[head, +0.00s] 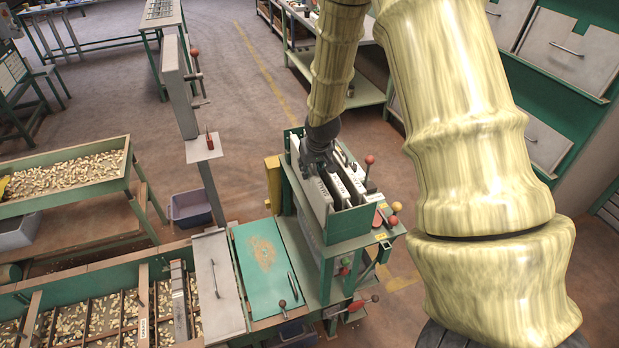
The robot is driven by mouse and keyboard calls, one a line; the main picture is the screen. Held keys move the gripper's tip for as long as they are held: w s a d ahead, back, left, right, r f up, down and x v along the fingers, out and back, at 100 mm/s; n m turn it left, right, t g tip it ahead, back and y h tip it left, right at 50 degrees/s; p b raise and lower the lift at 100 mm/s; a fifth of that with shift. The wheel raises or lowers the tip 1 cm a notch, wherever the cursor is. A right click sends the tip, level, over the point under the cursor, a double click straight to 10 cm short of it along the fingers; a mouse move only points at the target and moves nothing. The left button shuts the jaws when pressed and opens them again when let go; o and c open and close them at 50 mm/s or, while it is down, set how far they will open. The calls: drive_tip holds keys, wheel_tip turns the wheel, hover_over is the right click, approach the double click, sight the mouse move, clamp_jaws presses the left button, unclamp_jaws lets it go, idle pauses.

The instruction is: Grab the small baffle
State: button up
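Several pale, upright plates that look like baffles (345,187) stand side by side in a green-walled rack (351,224). They have dark slots or gaps between them, and I cannot tell for sure which one is the small baffle. My gripper (318,166) is dark and points down at the far left part of the rack, right at the top edges of the plates. Its fingers are small and partly merge with the dark gaps, so I cannot tell whether they are open or hold a plate. My arm comes down from above and hides some of the area behind the rack.
Levers with red and yellow knobs (396,206) stick up at the rack's right side. A green lid (262,268) and a nut-filled trough (95,318) lie to the left. A grey post (183,90) with a small shelf (204,148) stands left of the rack.

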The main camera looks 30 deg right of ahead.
drive_tip(key=shift+w+f, duration=0.25)
drive_tip(key=shift+f, duration=0.25)
clamp_jaws()
drive_tip(key=shift+r, duration=0.1)
